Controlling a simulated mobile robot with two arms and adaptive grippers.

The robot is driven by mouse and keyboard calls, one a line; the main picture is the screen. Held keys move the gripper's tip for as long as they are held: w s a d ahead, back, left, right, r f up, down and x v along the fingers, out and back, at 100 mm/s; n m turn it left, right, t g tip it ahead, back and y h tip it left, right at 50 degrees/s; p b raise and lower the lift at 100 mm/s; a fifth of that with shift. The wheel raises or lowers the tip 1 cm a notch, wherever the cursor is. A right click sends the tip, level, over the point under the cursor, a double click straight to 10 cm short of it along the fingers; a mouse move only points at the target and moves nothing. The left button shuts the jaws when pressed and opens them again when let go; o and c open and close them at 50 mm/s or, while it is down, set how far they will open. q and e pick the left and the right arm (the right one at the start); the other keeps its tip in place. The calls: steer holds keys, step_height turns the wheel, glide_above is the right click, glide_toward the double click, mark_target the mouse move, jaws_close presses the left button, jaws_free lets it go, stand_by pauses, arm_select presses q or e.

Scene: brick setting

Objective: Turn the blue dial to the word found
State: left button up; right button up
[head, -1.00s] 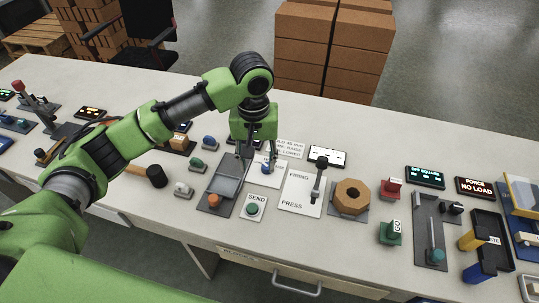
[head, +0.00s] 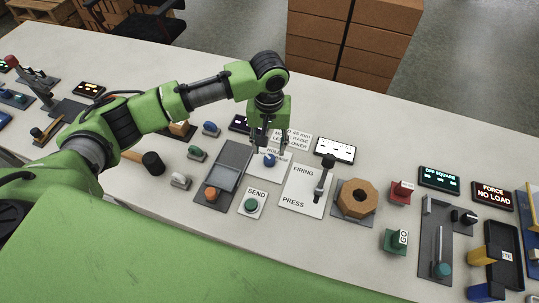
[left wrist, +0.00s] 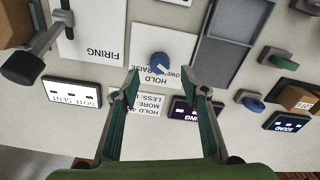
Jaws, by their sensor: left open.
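The blue dial (head: 269,160) sits on a white plate printed with HOLD, RAISE and LOWER; the dial also shows in the left wrist view (left wrist: 160,62). HOLD is printed beside the dial, toward my gripper in the wrist view. My left gripper (head: 270,150) is open and empty over the plate. In the wrist view its fingertips (left wrist: 160,77) are spread to either side of the dial's line, with the dial just beyond them, not gripped. My right gripper is not in view.
A lit white display (head: 334,150) stands behind the FIRING/PRESS plate (head: 303,190) with its upright lever. A grey tray panel (head: 222,174) is left of the dial, and a green SEND button (head: 251,204) is in front. A brown hexagonal block (head: 356,198) is further right.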

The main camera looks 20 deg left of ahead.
mark_target(269, 159)
arm_select(q)
step_height(269, 159, down, 6)
steer(key=shift+r, duration=0.1)
steer(key=c, duration=1.1)
